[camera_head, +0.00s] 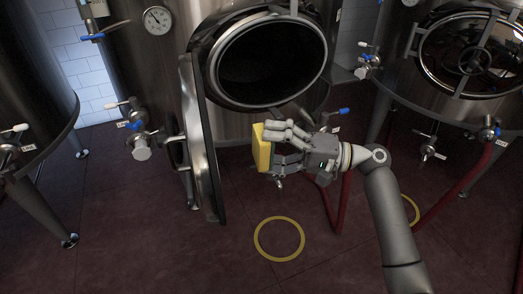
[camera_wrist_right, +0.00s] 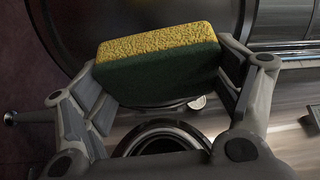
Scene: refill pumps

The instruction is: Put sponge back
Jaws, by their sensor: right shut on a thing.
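A yellow sponge with a dark green side (camera_wrist_right: 160,65) is held between the fingers of my right gripper (camera_wrist_right: 165,82) in the right wrist view. In the head view the sponge (camera_head: 262,147) shows as a yellow block at the fingertips of my right gripper (camera_head: 272,145). It is in the air in front of the middle tank, below the tank's open round hatch (camera_head: 270,60). My left gripper is in neither view. Where the sponge is kept cannot be told from these views.
The open hatch door (camera_head: 200,140) sticks out left of the sponge. Valves with blue handles (camera_head: 137,125) stand out from the tanks. A second tank (camera_head: 470,60) is at the right, another (camera_head: 30,90) at the left. A yellow ring (camera_head: 279,258) marks the open red floor.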

